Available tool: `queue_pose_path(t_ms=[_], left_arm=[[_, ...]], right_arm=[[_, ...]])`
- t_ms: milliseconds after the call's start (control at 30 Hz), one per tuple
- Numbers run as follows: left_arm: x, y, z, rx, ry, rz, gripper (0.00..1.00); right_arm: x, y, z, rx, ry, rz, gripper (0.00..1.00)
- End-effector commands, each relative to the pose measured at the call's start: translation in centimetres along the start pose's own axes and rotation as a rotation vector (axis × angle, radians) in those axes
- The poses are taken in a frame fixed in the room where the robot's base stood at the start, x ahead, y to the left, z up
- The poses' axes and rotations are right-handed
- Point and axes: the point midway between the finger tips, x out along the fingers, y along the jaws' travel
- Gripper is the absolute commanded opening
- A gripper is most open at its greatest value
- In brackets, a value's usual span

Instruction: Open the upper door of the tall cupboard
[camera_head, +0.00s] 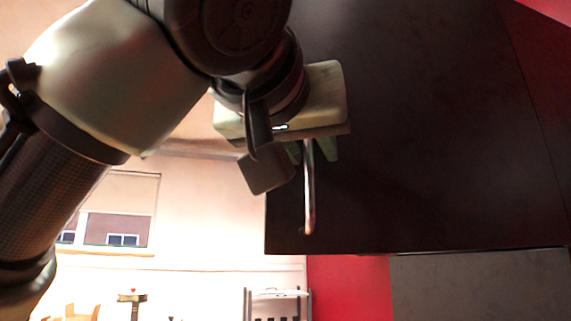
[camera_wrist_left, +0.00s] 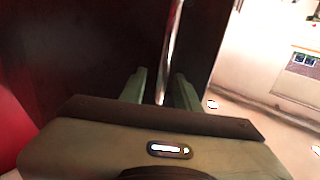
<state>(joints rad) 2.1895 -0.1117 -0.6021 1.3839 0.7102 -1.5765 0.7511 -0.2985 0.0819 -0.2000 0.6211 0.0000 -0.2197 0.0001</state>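The upper door (camera_head: 430,130) of the tall cupboard is a large dark panel filling the right of the head view. Its lower left corner reaches out past the grey lower front (camera_head: 480,285), so it looks swung outward, though I cannot tell how far. A thin metal bar handle (camera_head: 309,205) stands upright near its left edge. My left gripper (camera_head: 315,152) is at the handle's upper part. In the left wrist view, the handle (camera_wrist_left: 173,50) passes between the two fingers (camera_wrist_left: 160,92), with gaps visible on both sides. My right gripper is out of view.
A red surface (camera_head: 345,285) shows below the door, left of the grey front. The room to the left is open, with a window (camera_head: 120,210) and a rack (camera_head: 278,300) far back.

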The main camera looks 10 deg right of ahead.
Motion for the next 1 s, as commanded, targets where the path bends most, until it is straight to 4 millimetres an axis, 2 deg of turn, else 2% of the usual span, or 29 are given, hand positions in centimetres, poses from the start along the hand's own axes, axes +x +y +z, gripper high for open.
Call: queue_pose_path(t_ms=[167, 400, 600, 1000], left_arm=[[-1.1, 0.0, 0.1, 0.0, 0.002, 0.0, 0.32], [-5.2, 0.1, 0.3, 0.001, 0.003, 0.001, 0.32], [-7.4, 0.0, 0.1, 0.0, 0.001, -0.001, 0.32], [-7.8, 0.1, 0.0, 0.0, 0.0, 0.0, 0.32]], right_arm=[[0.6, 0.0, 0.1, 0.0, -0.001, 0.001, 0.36], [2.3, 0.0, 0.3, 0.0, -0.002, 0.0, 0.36], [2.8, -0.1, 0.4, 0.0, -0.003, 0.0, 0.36], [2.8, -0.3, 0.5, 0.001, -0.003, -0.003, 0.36]])
